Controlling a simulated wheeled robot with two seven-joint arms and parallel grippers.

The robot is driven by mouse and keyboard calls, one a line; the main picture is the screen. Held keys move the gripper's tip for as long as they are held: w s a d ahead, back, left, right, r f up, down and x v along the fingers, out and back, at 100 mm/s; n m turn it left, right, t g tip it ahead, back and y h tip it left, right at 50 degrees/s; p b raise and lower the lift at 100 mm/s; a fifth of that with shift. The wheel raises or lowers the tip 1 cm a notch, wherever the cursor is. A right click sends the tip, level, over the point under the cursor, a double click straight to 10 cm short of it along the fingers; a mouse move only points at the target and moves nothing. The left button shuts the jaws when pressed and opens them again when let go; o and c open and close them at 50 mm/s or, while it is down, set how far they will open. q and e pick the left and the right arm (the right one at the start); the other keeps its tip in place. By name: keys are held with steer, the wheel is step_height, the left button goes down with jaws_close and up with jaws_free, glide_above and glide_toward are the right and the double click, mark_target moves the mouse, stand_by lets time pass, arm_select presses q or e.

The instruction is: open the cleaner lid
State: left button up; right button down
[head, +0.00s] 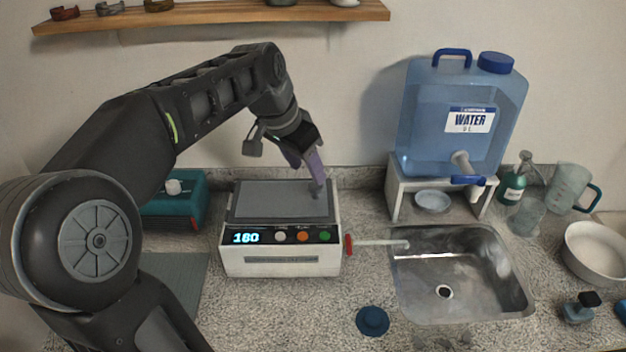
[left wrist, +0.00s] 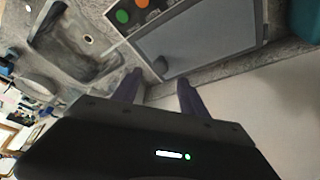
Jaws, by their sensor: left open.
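The cleaner (head: 282,262) is a white box on the counter with a lit display, several coloured buttons and a grey lid (head: 270,203). The lid lies flat and looks shut. It also fills the upper part of the left wrist view (left wrist: 205,42), where a small dark knob (left wrist: 160,66) shows near its edge. My left gripper (head: 313,178) is over the lid's right side, pointing down, with purple fingers. In the left wrist view, its open fingers (left wrist: 160,82) stand apart on either side of the knob, with nothing clearly held. Contact cannot be told. My right gripper is not in view.
A red-handled tap (head: 349,245) juts from the cleaner's right side toward the steel sink (head: 465,275). A blue water jug (head: 455,120) stands on a white stand behind the sink. A teal box (head: 177,205) is at left. A blue round lid (head: 372,321) lies in front.

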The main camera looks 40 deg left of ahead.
mark_target(315, 185)
arm_select(q)
steer(key=x, duration=0.6)
steer(key=shift+p, duration=0.35)
steer(key=shift+c, duration=0.4)
jaws_close()
stand_by(0.6)
